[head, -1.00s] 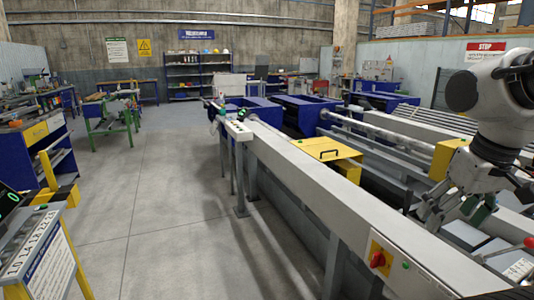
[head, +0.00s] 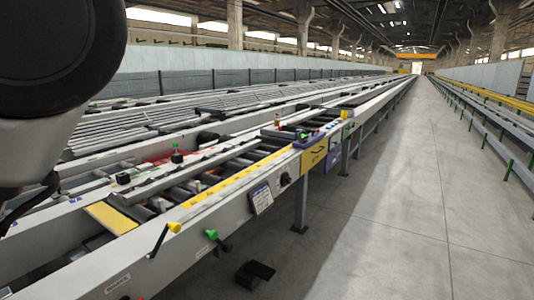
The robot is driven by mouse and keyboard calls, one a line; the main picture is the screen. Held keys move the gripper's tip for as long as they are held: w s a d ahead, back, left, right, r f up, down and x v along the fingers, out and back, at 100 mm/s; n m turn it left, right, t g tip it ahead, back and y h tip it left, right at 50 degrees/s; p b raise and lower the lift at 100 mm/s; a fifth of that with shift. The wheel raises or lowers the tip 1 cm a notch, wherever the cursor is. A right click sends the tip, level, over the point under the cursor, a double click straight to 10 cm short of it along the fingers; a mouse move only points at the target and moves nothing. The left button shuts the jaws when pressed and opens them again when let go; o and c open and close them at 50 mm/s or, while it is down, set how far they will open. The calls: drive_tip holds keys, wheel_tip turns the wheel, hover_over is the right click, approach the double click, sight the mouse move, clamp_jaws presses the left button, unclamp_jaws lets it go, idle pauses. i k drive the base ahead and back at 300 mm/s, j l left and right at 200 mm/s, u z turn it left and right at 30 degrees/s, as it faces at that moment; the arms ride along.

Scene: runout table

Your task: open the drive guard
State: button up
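I do not recognise the drive guard for certain in the head view now. A flat yellow plate (head: 110,217) lies across the near end of the long grey runout table (head: 215,222), but I cannot tell whether it is part of a guard. The yellow box with a dark handle from the earlier frame is not in this view. A large dark and pale part of my arm fills the upper left and hides what is behind it. My gripper is not in view.
A yellow-knobbed lever (head: 162,238) and a green knob (head: 211,234) stick out from the table's near side. A black pedal (head: 255,273) lies on the floor. A control box (head: 308,137) stands farther along. The grey aisle (head: 400,200) at right is clear.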

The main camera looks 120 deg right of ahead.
sight(310, 158)
drive_tip(key=k+z, duration=0.1)
drive_tip(key=z, duration=0.3)
drive_tip(key=k+z, duration=0.15)
drive_tip(key=z, duration=0.2)
drive_tip(key=k+l+z, duration=0.1)
drive_tip(key=z, duration=2.8)
drive_tip(key=i+l+z, duration=0.2)
drive_tip(key=l, duration=0.25)
drive_tip(key=i+l+z, duration=0.2)
drive_tip(key=l, duration=0.25)
drive_tip(key=i+l+z, duration=0.2)
drive_tip(key=i+l, duration=0.3)
drive_tip(key=l, duration=0.15)
drive_tip(key=i+l, duration=0.2)
drive_tip(key=i+l+u, duration=0.2)
drive_tip(key=i+l, duration=0.55)
drive_tip(key=l, duration=0.1)
